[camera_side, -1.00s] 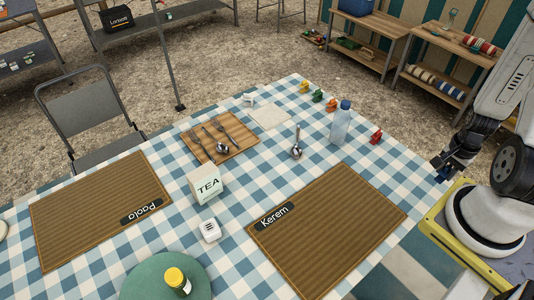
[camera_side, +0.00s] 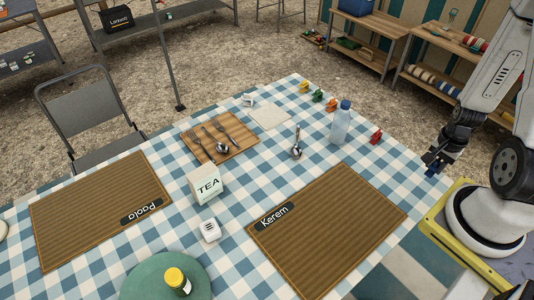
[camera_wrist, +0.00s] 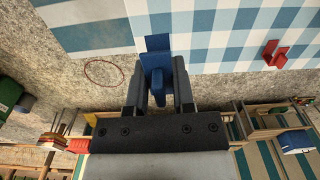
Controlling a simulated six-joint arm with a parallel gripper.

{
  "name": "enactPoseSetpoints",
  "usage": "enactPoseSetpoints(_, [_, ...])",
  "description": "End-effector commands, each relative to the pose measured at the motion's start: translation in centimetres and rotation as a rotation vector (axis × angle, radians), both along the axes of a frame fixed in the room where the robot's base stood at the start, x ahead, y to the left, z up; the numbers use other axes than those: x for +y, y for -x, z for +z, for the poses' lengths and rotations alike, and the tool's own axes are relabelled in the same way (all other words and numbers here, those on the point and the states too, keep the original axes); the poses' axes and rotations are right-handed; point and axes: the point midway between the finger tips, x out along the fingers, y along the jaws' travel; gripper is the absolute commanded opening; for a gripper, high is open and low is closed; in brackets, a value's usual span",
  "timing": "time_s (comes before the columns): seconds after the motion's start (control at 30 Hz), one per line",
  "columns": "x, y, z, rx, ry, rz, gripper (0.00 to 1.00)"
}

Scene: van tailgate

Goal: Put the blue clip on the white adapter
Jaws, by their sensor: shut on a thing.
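The blue clip (camera_wrist: 157,82) is between the two fingers of my gripper (camera_wrist: 158,75) in the wrist view, with its wide flat end pointing out past the fingertips. In the side view my gripper (camera_side: 434,160) holds the blue clip (camera_side: 431,170) off the right edge of the table, in the air. A small white block with dark slots, which looks like the white adapter (camera_side: 210,231), lies on the checked cloth between the tea box and the Kerem mat, well left of my gripper.
A tea box (camera_side: 205,186) stands behind the adapter. A spoon (camera_side: 297,146) and another small white item (camera_side: 248,101) lie further back.

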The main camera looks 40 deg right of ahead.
Motion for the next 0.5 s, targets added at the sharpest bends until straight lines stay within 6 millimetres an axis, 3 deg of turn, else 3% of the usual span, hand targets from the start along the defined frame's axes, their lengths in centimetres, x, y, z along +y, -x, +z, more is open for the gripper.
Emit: enactPoseSetpoints(0.5, [4.2, -9.0, 0.4, -0.001, 0.001, 0.32, 0.0])
